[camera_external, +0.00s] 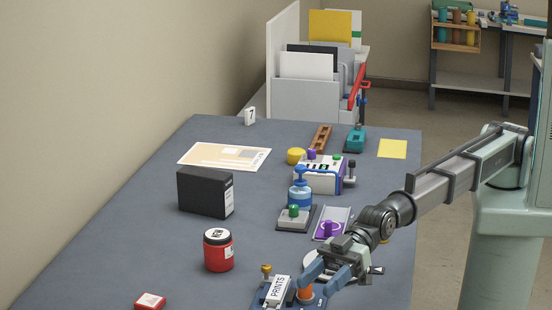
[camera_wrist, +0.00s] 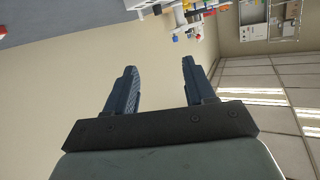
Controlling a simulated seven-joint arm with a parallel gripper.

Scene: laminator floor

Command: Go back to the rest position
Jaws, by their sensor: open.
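My gripper (camera_external: 325,276) is at the near right of the grey-blue table (camera_external: 120,235), reached from the right side by my arm. Its two blue fingers are spread and nothing shows between them. In the external view they are close to an orange piece and the "PRINTS" holder, and I cannot tell if they touch. In the wrist view my gripper (camera_wrist: 158,85) is open, with only wall and room behind the fingers.
The PRINTS holder (camera_external: 276,291) stands at the near edge. Left are a red jar (camera_external: 218,252) and a black box (camera_external: 205,192). The table's left middle is clear.

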